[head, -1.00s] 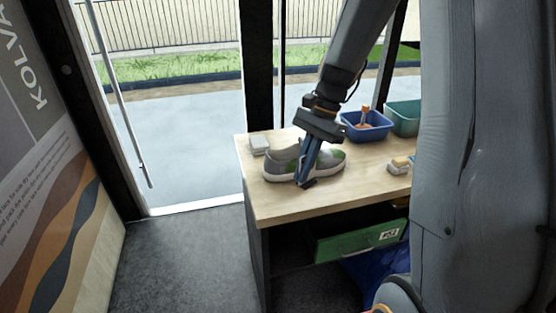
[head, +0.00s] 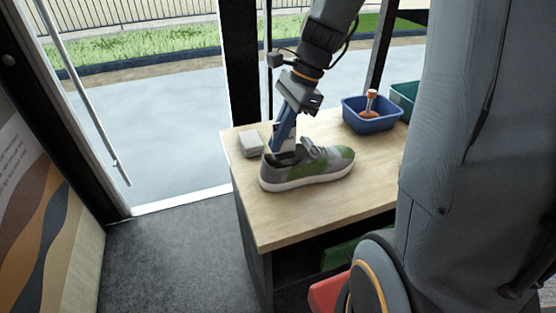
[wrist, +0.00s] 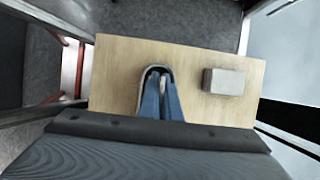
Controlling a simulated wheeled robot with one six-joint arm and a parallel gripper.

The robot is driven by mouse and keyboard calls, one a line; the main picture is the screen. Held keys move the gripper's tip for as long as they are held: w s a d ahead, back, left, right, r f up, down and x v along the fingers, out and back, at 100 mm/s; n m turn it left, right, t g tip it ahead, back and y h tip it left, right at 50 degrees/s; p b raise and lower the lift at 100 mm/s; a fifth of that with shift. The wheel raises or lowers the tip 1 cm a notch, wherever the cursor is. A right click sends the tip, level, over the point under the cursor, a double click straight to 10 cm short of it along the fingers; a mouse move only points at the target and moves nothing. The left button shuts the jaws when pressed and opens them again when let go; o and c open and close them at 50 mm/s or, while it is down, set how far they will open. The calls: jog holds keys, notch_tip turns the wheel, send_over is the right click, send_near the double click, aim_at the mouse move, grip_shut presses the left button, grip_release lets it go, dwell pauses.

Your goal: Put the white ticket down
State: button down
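A grey sneaker with green patches (head: 310,170) stands on the wooden table, toe to the right. My gripper (head: 278,147) points down at the heel end of the sneaker's opening. A small white ticket (head: 290,142) shows at its blue fingers, just above or inside the opening; I cannot tell which. In the wrist view my gripper (wrist: 161,80) has its fingers close together with a pale sliver between them, inside the heel rim of the sneaker (wrist: 155,68). Most of the ticket is hidden by the fingers.
A pale grey-white block (head: 250,143) lies on the table (head: 290,228) left of the sneaker and also shows in the wrist view (wrist: 224,81). A blue bin (head: 366,122) with an orange-handled tool (head: 371,97) and a green bin (head: 405,95) stand at the back right.

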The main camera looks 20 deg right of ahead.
aim_at(281, 153)
jog(key=shift+f, duration=3.1)
jog(key=shift+f, duration=0.15)
jog(key=c, duration=2.3)
grip_release()
jog(key=b+v, duration=0.1)
jog(key=v, duration=1.1)
